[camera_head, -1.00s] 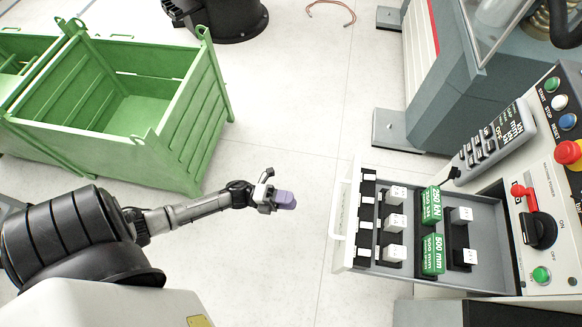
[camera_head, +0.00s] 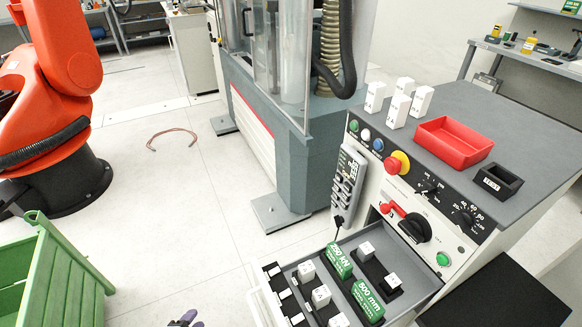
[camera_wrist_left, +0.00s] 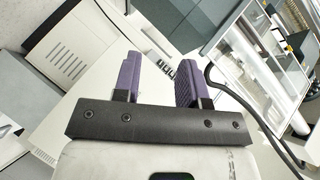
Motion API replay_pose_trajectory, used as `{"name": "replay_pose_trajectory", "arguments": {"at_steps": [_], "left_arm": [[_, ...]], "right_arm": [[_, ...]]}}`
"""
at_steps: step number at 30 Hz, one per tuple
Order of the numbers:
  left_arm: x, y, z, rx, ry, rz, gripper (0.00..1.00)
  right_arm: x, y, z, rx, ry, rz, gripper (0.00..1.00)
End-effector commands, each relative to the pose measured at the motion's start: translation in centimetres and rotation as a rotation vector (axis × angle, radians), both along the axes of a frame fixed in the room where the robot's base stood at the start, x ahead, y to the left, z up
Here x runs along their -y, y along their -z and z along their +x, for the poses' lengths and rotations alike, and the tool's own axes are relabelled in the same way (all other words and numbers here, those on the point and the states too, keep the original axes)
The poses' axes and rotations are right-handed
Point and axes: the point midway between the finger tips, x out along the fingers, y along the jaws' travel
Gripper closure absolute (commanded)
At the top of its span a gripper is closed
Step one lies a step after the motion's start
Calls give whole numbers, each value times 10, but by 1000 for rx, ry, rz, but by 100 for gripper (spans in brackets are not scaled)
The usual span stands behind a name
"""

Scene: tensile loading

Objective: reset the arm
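My left gripper shows in the left wrist view (camera_wrist_left: 158,85). Its two purple fingers stand apart with nothing between them, so it is open and empty. In the head view only a small dark and purple part of the left gripper (camera_head: 187,320) shows at the bottom edge, over the floor left of the open drawer (camera_head: 345,245). The rest of the left arm is out of the head view. My right gripper is in neither view.
The drawer, with white blocks and green blocks (camera_head: 368,300), sticks out from the control console (camera_head: 470,185). A red tray (camera_head: 452,145) and white blocks stand on top. A green crate (camera_head: 60,275) and an orange robot (camera_head: 50,100) are at left.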

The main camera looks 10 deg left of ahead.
Motion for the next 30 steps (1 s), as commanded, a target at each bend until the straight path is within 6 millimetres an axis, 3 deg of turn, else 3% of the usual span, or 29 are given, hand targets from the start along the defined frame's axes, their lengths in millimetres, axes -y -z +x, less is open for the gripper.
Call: {"name": "replay_pose_trajectory", "arguments": {"at_steps": [5, 11, 17, 23, 28, 30], "left_arm": [[-11, -11, -8, -172, -293, -94, 61], [4, -35, -40, -378, -572, -228, 61], [41, -73, -86, -576, -730, -344, 61], [91, -134, -128, -706, -731, -477, 61], [129, -195, -153, -706, -686, -624, 61], [138, -200, -169, -751, -709, -652, 61]], "right_arm": [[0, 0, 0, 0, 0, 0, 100], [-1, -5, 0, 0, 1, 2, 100], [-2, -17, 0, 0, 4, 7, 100], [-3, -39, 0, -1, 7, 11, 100], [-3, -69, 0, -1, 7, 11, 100], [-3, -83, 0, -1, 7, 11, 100]]}}
